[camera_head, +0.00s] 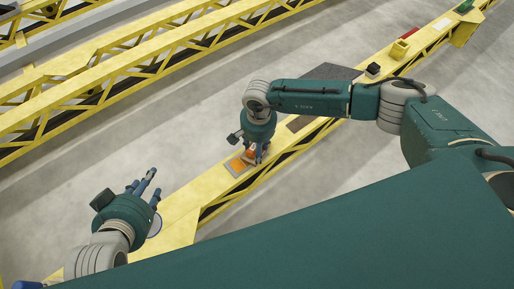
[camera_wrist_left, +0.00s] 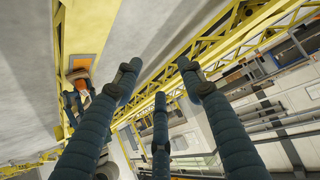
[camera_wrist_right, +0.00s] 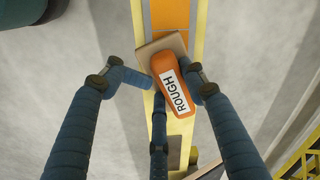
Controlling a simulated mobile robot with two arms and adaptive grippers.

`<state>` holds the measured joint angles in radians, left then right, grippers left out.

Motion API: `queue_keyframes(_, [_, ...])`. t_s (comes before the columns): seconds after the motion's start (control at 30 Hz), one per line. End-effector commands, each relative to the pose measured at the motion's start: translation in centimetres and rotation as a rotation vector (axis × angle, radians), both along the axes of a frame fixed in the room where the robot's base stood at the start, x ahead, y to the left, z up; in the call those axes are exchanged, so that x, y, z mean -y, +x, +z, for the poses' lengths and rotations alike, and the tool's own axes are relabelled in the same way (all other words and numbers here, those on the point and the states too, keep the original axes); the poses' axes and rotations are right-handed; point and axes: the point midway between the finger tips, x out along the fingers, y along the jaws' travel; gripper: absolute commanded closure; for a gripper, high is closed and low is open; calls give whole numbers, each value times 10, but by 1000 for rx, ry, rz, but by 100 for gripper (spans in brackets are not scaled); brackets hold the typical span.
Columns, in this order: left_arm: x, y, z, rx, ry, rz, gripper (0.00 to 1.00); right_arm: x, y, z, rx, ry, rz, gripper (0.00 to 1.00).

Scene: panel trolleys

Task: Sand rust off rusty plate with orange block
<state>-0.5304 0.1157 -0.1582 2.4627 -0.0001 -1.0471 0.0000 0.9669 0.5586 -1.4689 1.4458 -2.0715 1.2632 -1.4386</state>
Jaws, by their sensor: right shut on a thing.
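The orange block (camera_wrist_right: 175,85), marked ROUGH and with a tan pad at its base, is between the fingers of my right gripper (camera_wrist_right: 165,85), which is shut on it. The rusty plate (camera_wrist_right: 170,14) is an orange patch on the yellow beam, just beyond the block. In the head view the plate (camera_head: 237,166) lies left of my right gripper (camera_head: 252,155). The block covers part of that area, and I cannot tell whether its pad touches the plate. My left gripper (camera_head: 145,190) is open and empty, left of the plate; its fingers are spread in the left wrist view (camera_wrist_left: 160,95).
Along the yellow beam (camera_head: 180,205) lie a dark flat panel (camera_head: 332,72), a black block (camera_head: 373,69), a yellow bin (camera_head: 399,49) and a red piece (camera_head: 409,33). Another yellow truss trolley (camera_head: 110,65) stands behind. Grey floor (camera_head: 150,140) between them is clear.

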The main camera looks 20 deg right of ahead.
Motion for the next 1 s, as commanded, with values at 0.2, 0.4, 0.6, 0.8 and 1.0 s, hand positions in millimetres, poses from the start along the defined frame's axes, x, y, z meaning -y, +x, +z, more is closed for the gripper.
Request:
queue_keyframes(0.2, [1,1,1,6,-1,0,60,0,0,0,1,1,0,100])
queue_keyframes(0.4, [0,1,1,5,-1,0,60,0,0,0,1,1,0,100])
queue_keyframes(0.6, [1,4,3,21,-4,0,60,0,0,-1,1,1,0,100])
queue_keyframes(0.8, [3,9,8,47,-10,-2,60,0,0,-2,1,1,0,100])
queue_keyframes(1.0, [5,13,13,74,-16,-5,60,0,1,-3,1,1,0,100])
